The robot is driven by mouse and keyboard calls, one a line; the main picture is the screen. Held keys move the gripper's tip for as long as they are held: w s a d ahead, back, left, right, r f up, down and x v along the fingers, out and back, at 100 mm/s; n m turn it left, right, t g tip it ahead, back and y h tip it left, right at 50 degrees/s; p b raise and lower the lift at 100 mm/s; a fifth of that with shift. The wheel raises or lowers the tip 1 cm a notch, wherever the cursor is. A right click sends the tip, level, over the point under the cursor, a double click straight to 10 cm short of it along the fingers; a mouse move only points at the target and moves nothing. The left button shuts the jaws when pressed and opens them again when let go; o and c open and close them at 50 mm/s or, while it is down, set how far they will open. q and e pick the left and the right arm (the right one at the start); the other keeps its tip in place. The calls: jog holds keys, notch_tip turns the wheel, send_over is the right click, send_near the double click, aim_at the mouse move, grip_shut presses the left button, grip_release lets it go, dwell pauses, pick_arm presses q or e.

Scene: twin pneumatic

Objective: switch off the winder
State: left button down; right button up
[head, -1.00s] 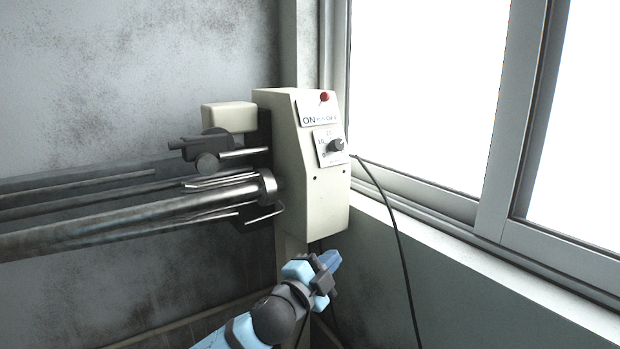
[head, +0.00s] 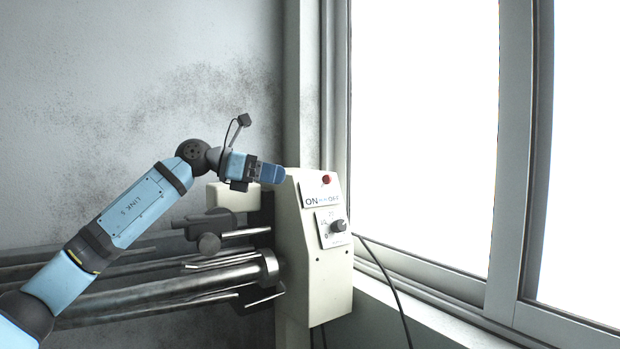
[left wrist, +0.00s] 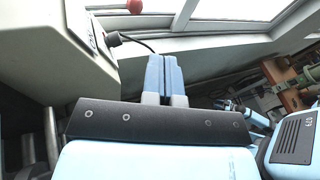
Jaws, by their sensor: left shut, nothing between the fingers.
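The winder is a cream upright housing (head: 318,275) with dark metal rods running left. On its sloped face sits a plate marked ON and OFF (head: 318,198). A red ball-ended switch (head: 326,180) stands at that plate; I cannot tell which side it leans to. The ball also shows at the top of the left wrist view (left wrist: 135,6). My left gripper (head: 272,174) is shut and empty, left of the switch by the housing's top left edge. Its closed blue fingers (left wrist: 164,76) fill the middle of the left wrist view. Contact with the housing cannot be judged.
A black dial (head: 338,226) sits below the switch plate. A black cable hangs right of the housing. The window (head: 420,120) and sill bound the right side. Part of my right arm may show small in the left wrist view. Space above the housing is free.

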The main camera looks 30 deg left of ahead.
pick_arm(q)
jog(key=s+a+r+y, duration=0.2)
jog(key=a, duration=0.3)
jog(key=shift+a+r, duration=0.2)
jog(key=shift+r, duration=0.05)
jog(key=shift+d, duration=0.1)
jog(key=p, duration=0.2)
send_near(325, 181)
jog(key=w+a+x, duration=0.1)
jog(key=x, duration=0.5)
jog(key=shift+d+f, duration=0.15)
jog(key=shift+d, duration=0.25)
jog(key=shift+p, duration=0.3)
